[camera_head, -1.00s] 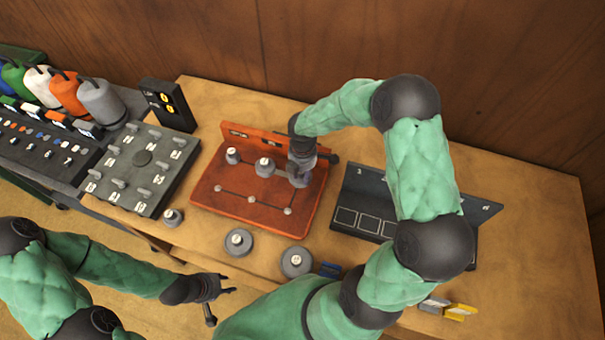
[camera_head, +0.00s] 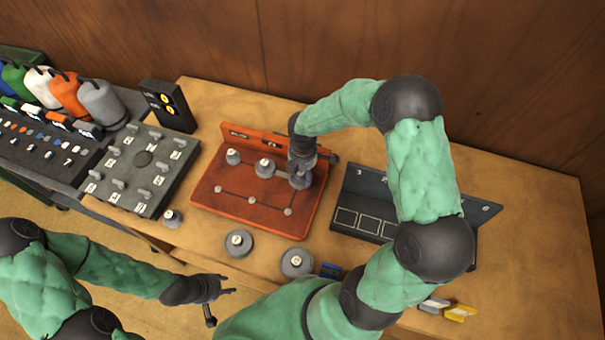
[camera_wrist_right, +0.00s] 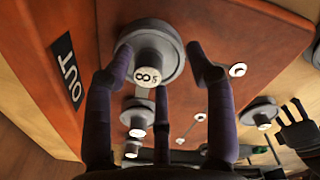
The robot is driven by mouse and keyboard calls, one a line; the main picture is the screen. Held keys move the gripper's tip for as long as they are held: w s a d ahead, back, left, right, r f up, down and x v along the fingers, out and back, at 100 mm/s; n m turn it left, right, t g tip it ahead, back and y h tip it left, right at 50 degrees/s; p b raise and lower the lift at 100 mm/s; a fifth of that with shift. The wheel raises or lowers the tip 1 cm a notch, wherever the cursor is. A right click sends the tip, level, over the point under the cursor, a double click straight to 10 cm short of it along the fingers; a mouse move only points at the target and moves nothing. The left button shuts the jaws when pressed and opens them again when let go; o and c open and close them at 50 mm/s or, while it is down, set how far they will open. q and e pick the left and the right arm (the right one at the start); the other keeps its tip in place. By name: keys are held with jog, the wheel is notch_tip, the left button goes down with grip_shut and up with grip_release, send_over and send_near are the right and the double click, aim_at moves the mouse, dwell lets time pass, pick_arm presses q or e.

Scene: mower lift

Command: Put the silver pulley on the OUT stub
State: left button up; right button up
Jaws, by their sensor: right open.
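The silver-grey pulley (camera_wrist_right: 165,38), its pale hub top marked with an 8, sits on the orange board (camera_head: 215,203) beside the OUT label (camera_wrist_right: 68,68). It hides whatever stub is under it. In the head view the pulley (camera_head: 301,183) shows partly below my right gripper (camera_head: 301,167). In the right wrist view my right gripper (camera_wrist_right: 162,68) is open, one finger on each side of the pulley's hub. My left gripper (camera_head: 226,285) hangs empty in front of the table, fingers apart.
Two smaller pulleys (camera_head: 265,168) (camera_head: 233,157) stand on the board. Loose pulleys (camera_head: 238,243) (camera_head: 297,262) (camera_head: 172,218) lie on the table's front part. A grey pegged panel (camera_head: 143,172) is left; a dark numbered rack (camera_head: 360,218) is right, partly behind my arm.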

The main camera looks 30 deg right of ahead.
aim_at(302, 180)
notch_tip(302, 180, up, 11)
jog(key=p, duration=0.1)
jog(key=shift+r, duration=0.15)
jog(key=shift+s+a, duration=0.1)
jog(key=shift+s, duration=0.05)
dwell(0.5)
